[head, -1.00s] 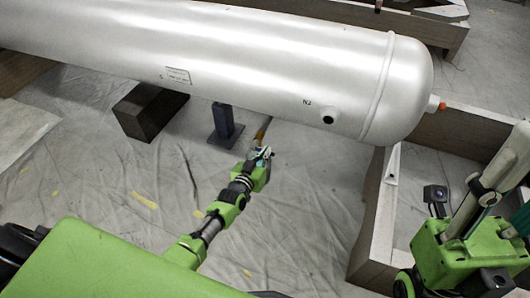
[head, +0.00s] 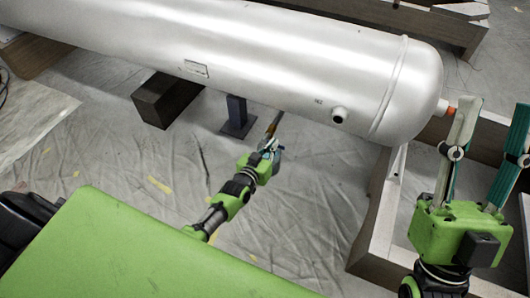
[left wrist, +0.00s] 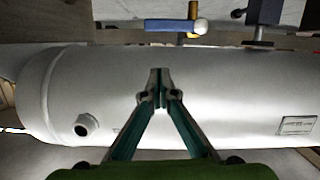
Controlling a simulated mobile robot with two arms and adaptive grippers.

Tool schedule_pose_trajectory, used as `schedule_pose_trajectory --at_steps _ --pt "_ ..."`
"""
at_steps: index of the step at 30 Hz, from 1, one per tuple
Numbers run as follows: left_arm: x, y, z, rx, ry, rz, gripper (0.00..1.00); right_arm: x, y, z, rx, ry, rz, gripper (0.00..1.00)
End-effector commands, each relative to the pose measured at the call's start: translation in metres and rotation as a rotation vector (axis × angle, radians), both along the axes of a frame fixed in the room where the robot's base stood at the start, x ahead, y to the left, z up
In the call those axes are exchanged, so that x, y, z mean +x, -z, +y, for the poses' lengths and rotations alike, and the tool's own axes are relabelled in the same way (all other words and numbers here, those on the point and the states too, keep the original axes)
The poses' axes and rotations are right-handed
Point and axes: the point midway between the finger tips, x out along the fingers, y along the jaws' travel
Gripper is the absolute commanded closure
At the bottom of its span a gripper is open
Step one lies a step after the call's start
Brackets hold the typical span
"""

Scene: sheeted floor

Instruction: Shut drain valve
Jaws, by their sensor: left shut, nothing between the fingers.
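The drain valve shows in the left wrist view as a brass body (left wrist: 200,27) with a blue lever (left wrist: 167,25) sticking out to the left, across the vertical brass stem. In the head view a brass pipe (head: 274,122) hangs below the silver tank (head: 250,65). My left gripper (head: 271,143) is beside its lower end; contact cannot be told there. In the left wrist view the left gripper (left wrist: 160,72) is shut and empty, its tips apart from the lever in the picture. My right gripper (head: 494,108) is open and empty at the right.
A blue support post (head: 236,112) stands just left of the pipe, and a dark block (head: 165,100) lies further left. A wooden frame (head: 370,215) borders the right side. The sheeted floor (head: 300,205) around the left arm is clear.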

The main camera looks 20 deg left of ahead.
Motion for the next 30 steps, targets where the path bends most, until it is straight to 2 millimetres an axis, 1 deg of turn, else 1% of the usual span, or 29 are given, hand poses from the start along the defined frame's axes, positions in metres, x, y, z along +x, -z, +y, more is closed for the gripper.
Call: schedule_pose_trajectory --at_steps 1,6,12,15,21,25,30 --pt "-0.005 -0.003 0.0 0.0 0.0 0.0 1.0 0.009 0.004 0.002 -0.015 0.003 0.049 0.6" --pt "-0.02 -0.007 0.001 -0.001 0.0 0.0 1.0 0.037 0.027 0.006 -0.066 0.013 0.216 0.6" --pt "-0.037 -0.012 0.001 -0.001 0.0 -0.001 1.0 0.063 0.062 0.009 -0.123 0.022 0.414 0.6" --pt "-0.046 -0.013 0.002 0.0 0.0 0.0 1.0 0.073 0.079 0.009 -0.148 0.028 0.504 0.6" --pt "-0.058 -0.016 0.002 0.0 0.0 -0.001 1.0 0.082 0.107 0.008 -0.184 0.035 0.634 0.6" --pt "-0.062 -0.016 0.002 0.0 0.0 -0.002 1.0 0.084 0.116 0.008 -0.195 0.037 0.673 0.6" --pt "-0.062 -0.016 0.002 0.0 0.0 -0.002 1.0 0.085 0.12 0.007 -0.198 0.037 0.686 0.6"
